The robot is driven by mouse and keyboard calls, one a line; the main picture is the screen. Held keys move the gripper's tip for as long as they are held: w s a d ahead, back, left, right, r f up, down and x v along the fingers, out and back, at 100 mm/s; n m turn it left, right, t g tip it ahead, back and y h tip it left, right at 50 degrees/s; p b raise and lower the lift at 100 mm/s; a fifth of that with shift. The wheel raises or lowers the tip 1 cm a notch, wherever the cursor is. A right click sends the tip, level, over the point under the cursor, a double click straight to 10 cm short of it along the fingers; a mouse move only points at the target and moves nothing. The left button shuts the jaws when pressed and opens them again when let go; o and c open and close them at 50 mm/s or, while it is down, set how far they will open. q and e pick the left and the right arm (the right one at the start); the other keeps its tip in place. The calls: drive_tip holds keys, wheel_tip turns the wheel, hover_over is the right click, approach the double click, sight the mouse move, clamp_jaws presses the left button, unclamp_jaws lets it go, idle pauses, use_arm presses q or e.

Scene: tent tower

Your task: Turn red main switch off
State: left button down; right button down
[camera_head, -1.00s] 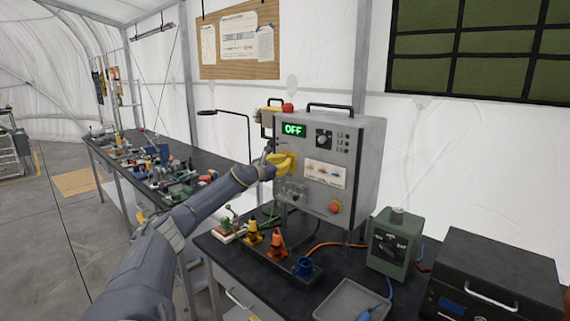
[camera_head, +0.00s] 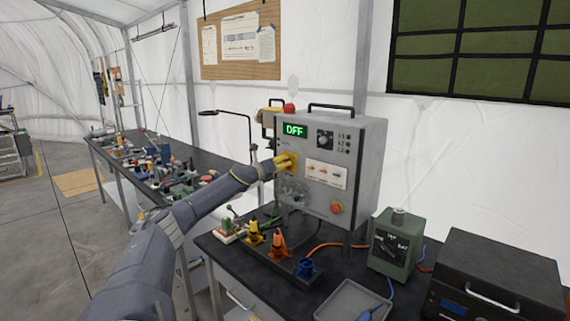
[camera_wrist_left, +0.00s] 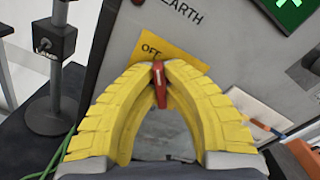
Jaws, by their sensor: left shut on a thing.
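The grey control box (camera_head: 352,165) stands on the dark bench, and its green display (camera_head: 294,130) reads OFF. The red main switch (camera_wrist_left: 158,84) shows in the left wrist view in front of a yellow plate (camera_wrist_left: 150,50) with OFF lettering. My left gripper (camera_wrist_left: 158,72) has yellow fingers shut on the red switch handle, one finger on each side. In the head view the left gripper (camera_head: 287,163) reaches the box's front left side and hides the switch. My right gripper is not in view.
A red-orange button (camera_head: 336,208) is low on the box front. Orange, yellow and blue connectors (camera_head: 278,245) stand below it. A green device (camera_head: 394,245), a grey tray (camera_head: 350,302) and a black case (camera_head: 495,275) are to the right.

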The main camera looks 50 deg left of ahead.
use_arm(q)
drive_tip(key=shift+n, duration=0.8)
drive_tip(key=c, duration=1.5)
unclamp_jaws()
drive_tip(key=shift+s+d+f, duration=0.1)
drive_tip(key=shift+s+d, duration=0.15)
drive_tip(key=shift+s, duration=1.65)
drive_tip(key=shift+s+d+r, duration=0.1)
drive_tip(key=shift+s+d, duration=0.1)
drive_tip(key=shift+s, duration=1.75)
drive_tip(key=shift+s+d+f, duration=0.1)
drive_tip(key=shift+s+d, duration=0.15)
drive_tip(key=shift+s, duration=1.65)
drive_tip(key=shift+s, duration=0.25)
